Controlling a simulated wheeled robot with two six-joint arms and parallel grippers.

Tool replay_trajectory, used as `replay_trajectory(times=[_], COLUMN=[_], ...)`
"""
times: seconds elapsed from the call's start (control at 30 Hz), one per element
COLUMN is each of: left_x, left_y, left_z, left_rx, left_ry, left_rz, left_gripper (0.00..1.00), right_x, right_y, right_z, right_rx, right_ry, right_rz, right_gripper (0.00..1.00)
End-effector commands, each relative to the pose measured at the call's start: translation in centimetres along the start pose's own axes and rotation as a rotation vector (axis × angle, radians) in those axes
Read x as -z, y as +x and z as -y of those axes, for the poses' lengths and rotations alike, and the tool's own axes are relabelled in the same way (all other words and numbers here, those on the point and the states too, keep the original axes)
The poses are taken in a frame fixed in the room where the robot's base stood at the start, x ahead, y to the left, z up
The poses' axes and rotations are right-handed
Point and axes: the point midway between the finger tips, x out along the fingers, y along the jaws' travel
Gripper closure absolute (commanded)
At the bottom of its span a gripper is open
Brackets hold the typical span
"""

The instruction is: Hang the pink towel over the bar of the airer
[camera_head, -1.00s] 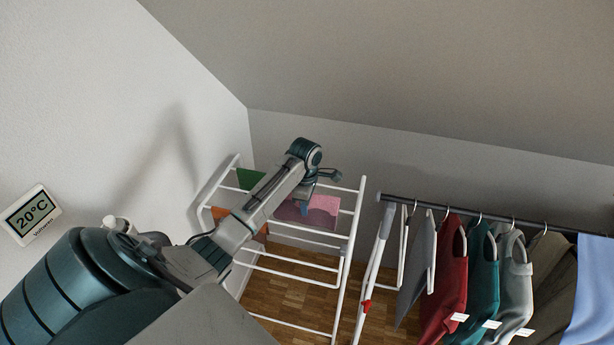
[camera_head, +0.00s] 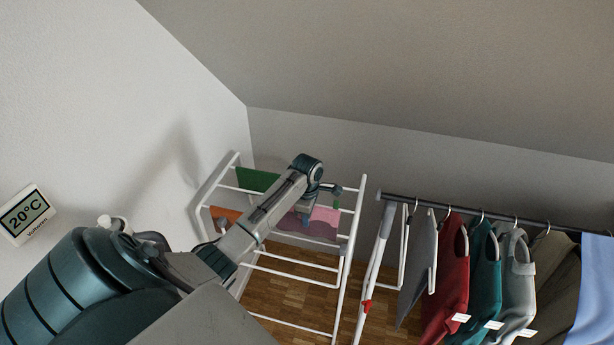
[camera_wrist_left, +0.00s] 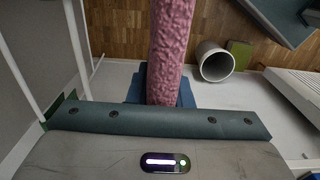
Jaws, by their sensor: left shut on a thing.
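The pink towel (camera_head: 324,216) shows at the airer's upper bars in the head view, partly hidden behind my left gripper (camera_head: 306,210). In the left wrist view the towel (camera_wrist_left: 170,50) is a thick, textured pink strip running up from between the blue fingers (camera_wrist_left: 160,90). My left gripper is shut on it. The white airer (camera_head: 347,250) stands under and around my left arm. I cannot tell from these frames whether the towel rests on a bar. My right gripper is not in view.
A green cloth (camera_head: 257,180) and an orange cloth (camera_head: 226,216) hang on the airer's left part. A clothes rail (camera_head: 470,212) with several garments stands close on the right. A wall with a thermometer (camera_head: 27,214) is at left. A white cylindrical bin (camera_wrist_left: 215,62) stands on the floor.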

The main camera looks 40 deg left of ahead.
Motion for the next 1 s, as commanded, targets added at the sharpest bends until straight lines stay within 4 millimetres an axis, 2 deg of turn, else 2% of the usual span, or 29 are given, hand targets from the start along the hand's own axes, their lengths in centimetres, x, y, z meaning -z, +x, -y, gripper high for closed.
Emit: replay_trajectory(times=[1.0], left_x=[-0.1], left_y=[7.3], left_z=[0.0], left_rx=[0.001], left_ry=[0.001], left_rz=[0.001], left_gripper=[1.00], right_x=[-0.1], right_y=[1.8], right_z=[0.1], right_rx=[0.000], right_ry=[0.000], right_rz=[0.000], right_gripper=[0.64])
